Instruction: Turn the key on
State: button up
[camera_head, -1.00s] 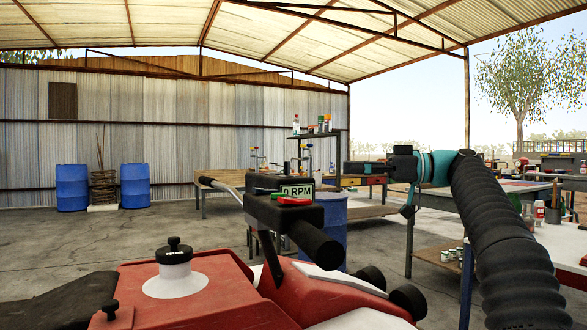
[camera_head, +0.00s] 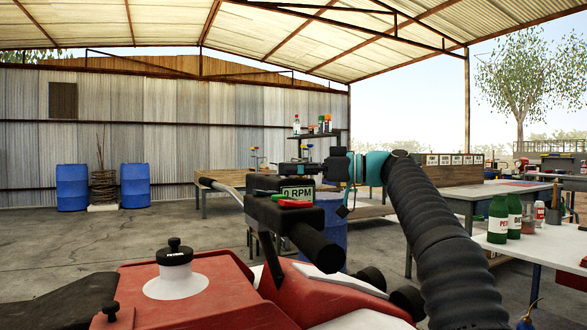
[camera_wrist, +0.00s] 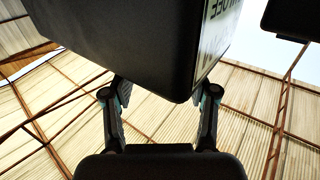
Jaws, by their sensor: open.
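The red vehicle (camera_head: 200,285) stands in front, with a black handlebar grip (camera_head: 315,243) and a small display (camera_head: 297,192) reading 0 RPM. A red part (camera_head: 294,203) and a green part (camera_head: 265,192) sit by the display; I cannot tell whether either is the key. My gripper (camera_head: 290,167) points left, just above and behind the display in the head view. A dark box (camera_wrist: 140,45) with a lettered white plate fills the space ahead.
Blue barrels (camera_head: 134,186) stand by the far wall, and another blue barrel (camera_head: 332,220) is behind the handlebar. Green bottles (camera_head: 498,218) stand on a table at right. A wooden bench (camera_head: 225,183) is behind.

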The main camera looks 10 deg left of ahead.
grip_shut()
jog(key=shift+s+f+m+t+b, duration=0.1)
jog(key=shift+f+m+t+b, duration=0.3)
jog(key=shift+b, duration=0.6)
jog(key=m+t+b, duration=0.1)
jog(key=t+b, duration=0.1)
jog(key=shift+s+b, duration=0.15)
jog(key=shift+b, duration=0.15)
jog(key=m+t+b, duration=0.1)
jog(key=t+b, duration=0.1)
jog(key=shift+a+r+m+t+h, duration=0.1)
jog(key=shift+m+t+h, duration=0.3)
jog(key=shift+r+m+t+h+b, duration=0.25)
jog(key=shift+m+t+h+b, duration=0.25)
jog(key=shift+t, duration=0.4)
grip_release()
